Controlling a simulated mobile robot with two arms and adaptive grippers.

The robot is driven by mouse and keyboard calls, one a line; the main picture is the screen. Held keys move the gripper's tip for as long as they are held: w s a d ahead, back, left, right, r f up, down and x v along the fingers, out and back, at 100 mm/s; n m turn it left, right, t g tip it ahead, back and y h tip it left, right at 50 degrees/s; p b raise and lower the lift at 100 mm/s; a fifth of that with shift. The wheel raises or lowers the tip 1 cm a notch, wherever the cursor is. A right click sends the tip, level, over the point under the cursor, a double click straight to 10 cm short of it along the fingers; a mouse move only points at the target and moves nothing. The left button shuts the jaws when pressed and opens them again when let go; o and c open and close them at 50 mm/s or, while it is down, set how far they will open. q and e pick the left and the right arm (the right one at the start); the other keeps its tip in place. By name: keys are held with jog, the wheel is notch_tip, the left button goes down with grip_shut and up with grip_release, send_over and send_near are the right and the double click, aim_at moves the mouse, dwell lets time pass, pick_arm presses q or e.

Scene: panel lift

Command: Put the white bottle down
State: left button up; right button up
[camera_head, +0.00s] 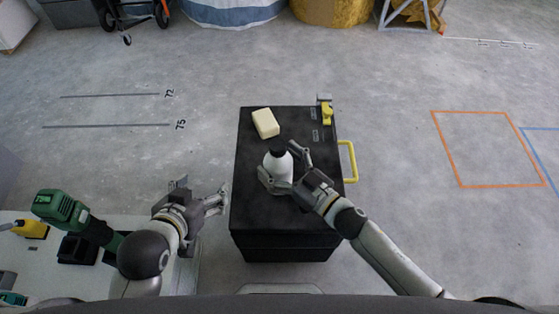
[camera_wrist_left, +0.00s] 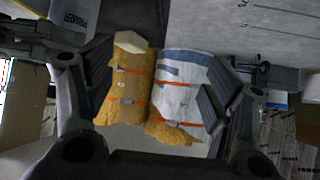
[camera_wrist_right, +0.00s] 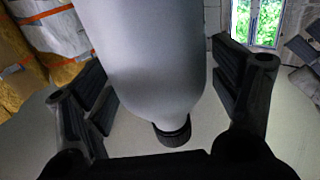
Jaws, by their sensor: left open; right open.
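The white bottle (camera_head: 278,166) with a black cap stands upright on the black cart top (camera_head: 262,215) in the head view. My right gripper (camera_head: 284,168) is open, with its fingers on either side of the bottle. In the right wrist view the bottle (camera_wrist_right: 150,55) fills the space between the open fingers, its black cap toward the lower edge. I cannot tell whether a finger touches it. My left gripper (camera_head: 222,196) is open and empty, left of the cart. The left wrist view shows nothing between its fingers (camera_wrist_left: 165,110) but distant background rolls.
A cream block (camera_head: 265,123) lies on the cart's far left part. A yellow item (camera_head: 327,113) sits at the far right corner, and a yellow handle (camera_head: 350,161) sticks out right. A green drill (camera_head: 62,208) is on the pale table at left. The cart's near part is clear.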

jog(key=shift+r, duration=0.15)
jog(key=p+v, duration=0.2)
jog(key=v, duration=1)
jog(key=w+d+m+h, duration=0.3)
jog(key=d+m+h, duration=0.3)
jog(key=d+h, duration=0.3)
pick_arm(q)
jog(key=s+a+f+g+y, duration=0.1)
jog(key=s+a+f+g, duration=0.1)
jog(key=s+f+g, duration=0.2)
jog(key=s, duration=0.3)
jog(key=shift+s+a, duration=0.15)
jog(key=shift+a, duration=0.1)
pick_arm(e)
jog(key=s+d+f+g+h, duration=0.1)
jog(key=s+g+h, duration=0.2)
jog(key=s+g, duration=0.4)
jog(key=s, duration=0.4)
jog(key=shift+s+d+m, duration=0.3)
jog(key=shift+d+m, duration=0.1)
pick_arm(q)
jog(key=shift+s+f+g, duration=0.1)
jog(key=shift+f+g, duration=0.1)
jog(key=shift+g, duration=0.1)
